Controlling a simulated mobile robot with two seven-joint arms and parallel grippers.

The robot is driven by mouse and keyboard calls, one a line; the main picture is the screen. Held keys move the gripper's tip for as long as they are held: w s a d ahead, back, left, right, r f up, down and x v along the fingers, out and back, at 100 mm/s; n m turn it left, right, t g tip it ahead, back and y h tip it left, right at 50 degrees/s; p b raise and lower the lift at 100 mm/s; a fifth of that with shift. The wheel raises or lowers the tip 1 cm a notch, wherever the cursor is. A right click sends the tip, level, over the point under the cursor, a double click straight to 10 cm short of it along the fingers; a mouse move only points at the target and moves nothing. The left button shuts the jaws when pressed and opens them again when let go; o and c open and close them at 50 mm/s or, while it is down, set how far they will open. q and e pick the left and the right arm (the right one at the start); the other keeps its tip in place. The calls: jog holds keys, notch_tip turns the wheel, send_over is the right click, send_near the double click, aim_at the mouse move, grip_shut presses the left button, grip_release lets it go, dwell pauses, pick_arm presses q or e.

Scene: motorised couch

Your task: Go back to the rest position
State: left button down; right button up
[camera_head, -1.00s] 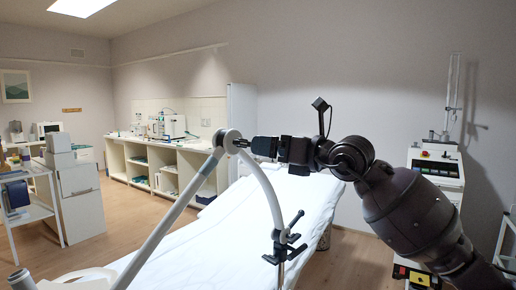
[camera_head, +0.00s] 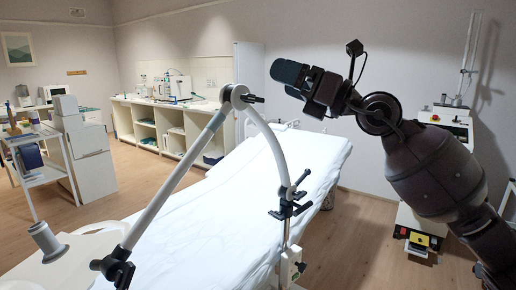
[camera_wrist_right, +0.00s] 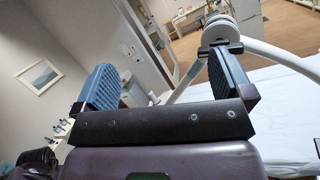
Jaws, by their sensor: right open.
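My right gripper (camera_head: 287,80) is raised above the couch in the head view, up and to the right of the elbow joint (camera_head: 238,97) of a white jointed support arm (camera_head: 178,178). It is apart from the joint and its small black knob (camera_head: 256,99). The right wrist view shows the two ridged blue-grey finger pads of the right gripper (camera_wrist_right: 164,82) spread wide with nothing between them. The support-arm joint (camera_wrist_right: 222,28) shows beyond the right finger there. My left gripper is in neither view.
The couch (camera_head: 215,215) with a white sheet lies below. A black clamp (camera_head: 289,203) holds the support arm's post beside it. A white device cart (camera_head: 447,125) stands at the right. A trolley (camera_head: 42,160) and shelves (camera_head: 160,130) stand at the left and back. Air around my right gripper is free.

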jog(key=d+f+m+t+h, duration=0.3)
jog(key=d+f+m+h, duration=0.2)
jog(key=f+m, duration=0.7)
jog(key=s+d+f+m+t+h, duration=0.1)
jog(key=d+f+m+t+h, duration=0.3)
jog(key=f+m, duration=0.7)
jog(key=d+f+m+t+h, duration=0.3)
jog(key=d+f+m+h, duration=0.3)
jog(key=f+m, duration=0.6)
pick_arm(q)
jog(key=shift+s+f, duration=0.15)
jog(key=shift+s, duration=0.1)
pick_arm(e)
jog(key=s+d+f+m+g+h, duration=0.2)
jog(key=s+f+m+g, duration=0.2)
jog(key=s+f, duration=1)
jog(key=s+d+f+m+g+h, duration=0.2)
jog(key=s+d+f+m+g, duration=0.1)
jog(key=s+f, duration=1.1)
notch_tip(320, 180, down, 2)
jog(key=shift+s+d+m+g, duration=0.2)
jog(key=shift+s+m+g, duration=0.1)
jog(key=shift+m+g, duration=0.4)
